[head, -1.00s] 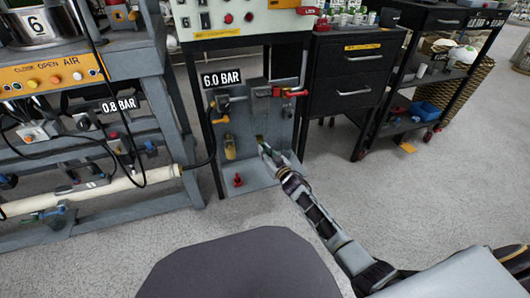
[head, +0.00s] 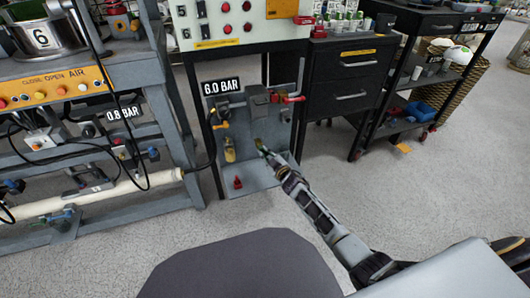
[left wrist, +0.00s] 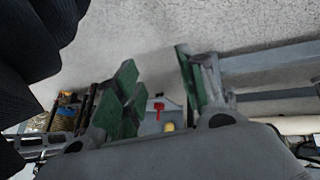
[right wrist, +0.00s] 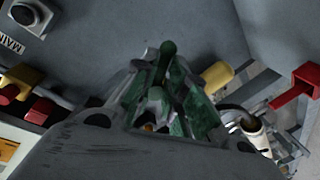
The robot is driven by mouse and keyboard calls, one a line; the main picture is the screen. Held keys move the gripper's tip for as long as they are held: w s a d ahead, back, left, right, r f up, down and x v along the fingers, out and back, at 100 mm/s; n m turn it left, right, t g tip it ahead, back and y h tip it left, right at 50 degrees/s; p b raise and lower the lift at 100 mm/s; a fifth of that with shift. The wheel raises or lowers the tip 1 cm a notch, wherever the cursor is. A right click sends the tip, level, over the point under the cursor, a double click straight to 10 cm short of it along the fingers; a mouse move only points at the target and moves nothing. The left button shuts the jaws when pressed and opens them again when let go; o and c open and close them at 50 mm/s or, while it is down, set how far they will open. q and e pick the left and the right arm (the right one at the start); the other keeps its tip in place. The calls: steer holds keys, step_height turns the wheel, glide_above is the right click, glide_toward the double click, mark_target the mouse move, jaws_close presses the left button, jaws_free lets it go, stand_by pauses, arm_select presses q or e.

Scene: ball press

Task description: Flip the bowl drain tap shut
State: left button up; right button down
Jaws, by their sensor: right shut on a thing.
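My right gripper (head: 263,150) reaches from the lower right to the grey valve panel (head: 268,178) under the 6.0 BAR sign. In the right wrist view its green fingers (right wrist: 167,95) are closed together on a small dark green handle (right wrist: 168,48), which I take to be the bowl drain tap. The fingers hide most of it, so I cannot tell its lever angle. A small olive part (head: 258,141) shows at the fingertips in the head view. My left gripper (left wrist: 155,85) is open and empty in its wrist view, well apart from the panel. It is outside the head view.
On the panel are a yellow handle (head: 230,152), a red tap (head: 238,182) low down and a red lever (head: 293,99) at upper right. A black drawer cabinet (head: 352,85) stands to the right. A grey frame with a pale pipe (head: 110,190) stands left. Floor in front is clear.

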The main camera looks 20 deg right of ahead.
arm_select(q)
steer(key=shift+m+g+y, duration=0.3)
steer(key=shift+g, duration=0.2)
steer(key=r, duration=0.1)
steer(key=a+r+p, duration=0.1)
steer(key=r, duration=0.1)
steer(key=r+p, duration=0.1)
steer(key=r, duration=0.1)
steer(key=shift+s+a, duration=0.15)
steer(key=shift+s, duration=0.1)
arm_select(e)
steer(key=n+h, duration=0.1)
steer(key=n, duration=0.2)
steer(key=r+n+h, duration=0.1)
steer(key=n, duration=0.2)
steer(key=r+n, duration=0.1)
steer(key=n, duration=0.2)
steer(key=shift+d+n+g+h, duration=0.3)
steer(key=shift+d+h, duration=0.1)
arm_select(q)
steer(key=shift+f, duration=0.1)
arm_select(e)
steer(key=c, duration=1.5)
jaws_free()
steer(key=shift+d, duration=0.1)
steer(key=shift+s, duration=0.15)
